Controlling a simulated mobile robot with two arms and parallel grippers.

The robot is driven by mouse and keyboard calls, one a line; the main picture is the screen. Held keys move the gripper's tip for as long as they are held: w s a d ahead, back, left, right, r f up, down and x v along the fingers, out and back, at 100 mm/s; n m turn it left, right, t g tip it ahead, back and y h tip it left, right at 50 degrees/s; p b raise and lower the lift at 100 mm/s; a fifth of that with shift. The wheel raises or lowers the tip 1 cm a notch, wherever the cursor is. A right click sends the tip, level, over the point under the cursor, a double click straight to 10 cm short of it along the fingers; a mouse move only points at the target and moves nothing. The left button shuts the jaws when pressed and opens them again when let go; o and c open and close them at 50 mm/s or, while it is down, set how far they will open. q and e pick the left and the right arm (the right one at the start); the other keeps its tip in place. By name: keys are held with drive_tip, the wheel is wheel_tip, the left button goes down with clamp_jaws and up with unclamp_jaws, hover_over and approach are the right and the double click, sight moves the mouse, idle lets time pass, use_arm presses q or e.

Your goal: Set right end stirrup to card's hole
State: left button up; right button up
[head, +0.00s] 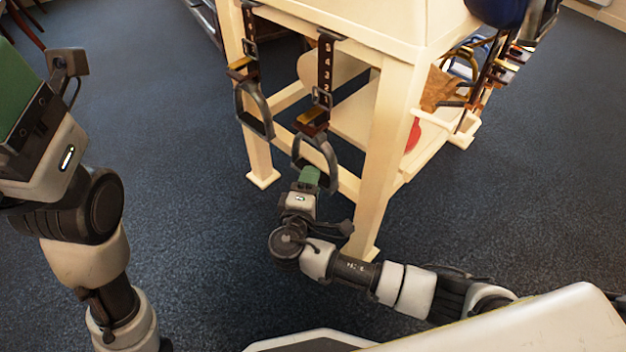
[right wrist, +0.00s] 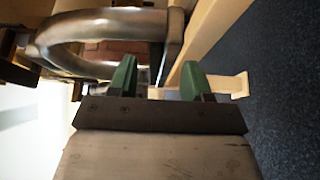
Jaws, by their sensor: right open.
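Two metal stirrups hang on dark brown buckled straps at the near end of the cream stand, in the head view. The right one (head: 318,150) hangs from a strap (head: 325,62) with pale numbers. The left one (head: 252,108) hangs beside it. My right gripper (head: 309,176) is open at the lower part of the right stirrup. In the right wrist view the curved stirrup (right wrist: 95,25) lies just beyond the green fingers (right wrist: 157,80), which hold nothing visible. My left gripper (head: 14,80) is partly cut off at the left edge; its fingertips are hidden. I cannot make out a card.
The cream stand (head: 372,175) has thick legs and a lower shelf; one leg is close right of my right gripper. More straps and stirrups (head: 490,70) hang on its right side. Blue carpet (head: 180,150) is clear on the left.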

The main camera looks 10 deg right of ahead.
drive_tip(key=shift+b+x, duration=0.3)
drive_tip(key=shift+x, duration=1)
clamp_jaws()
